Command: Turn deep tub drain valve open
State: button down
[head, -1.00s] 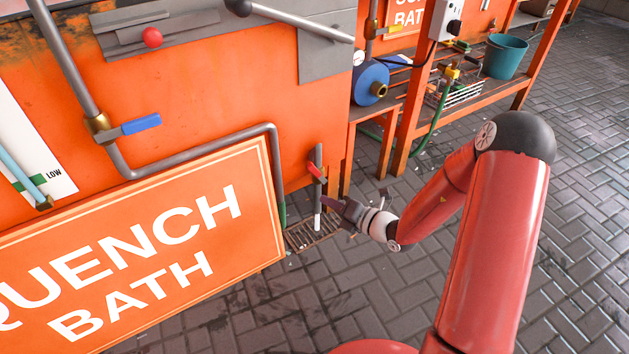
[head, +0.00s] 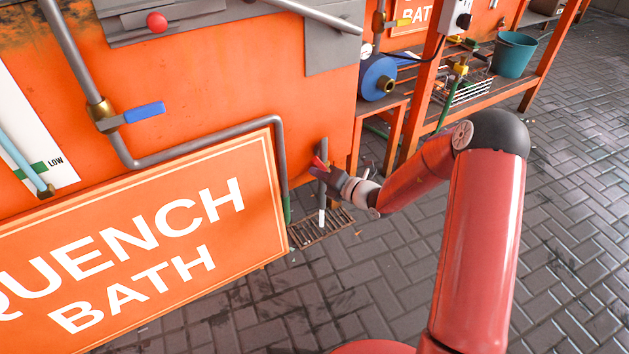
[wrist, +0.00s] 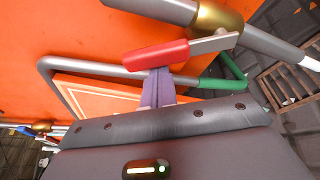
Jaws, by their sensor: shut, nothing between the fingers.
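The drain valve has a red lever (wrist: 157,55) on a brass body (wrist: 218,18) in a grey pipe, seen in the wrist view. In the head view the red lever (head: 319,163) sits on the upright pipe at the bath's lower right corner. My gripper (wrist: 158,76) is shut and empty. Its purple fingers stand upright at the lever's lower edge in the wrist view, near the middle of the red grip; I cannot tell whether they touch. In the head view my gripper (head: 319,171) is beside the lever and partly covers the pipe.
A floor grate (head: 322,229) lies under the pipe's white end. The QUENCH BATH sign (head: 150,240) and a bent grey pipe are left of my gripper. A blue-handled valve (head: 143,112) is further left. An orange rack leg (head: 391,140) stands behind. Paving at right is open.

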aim_at(322, 164)
dwell(0.3)
jog(key=m+p, duration=0.1)
jog(key=p, duration=0.1)
jog(key=d+r+p, duration=0.1)
jog(key=shift+w+r+m+y+p, duration=0.25)
jog(key=shift+w+m+y+p, duration=0.05)
jog(key=shift+m+p, duration=0.1)
jog(key=shift+w+d+r+m+y+p, duration=0.2)
jog(key=shift+w+d+m+y+p, duration=0.15)
jog(key=shift+p, duration=0.5)
jog(key=shift+d, duration=0.2)
jog(key=shift+f, duration=0.1)
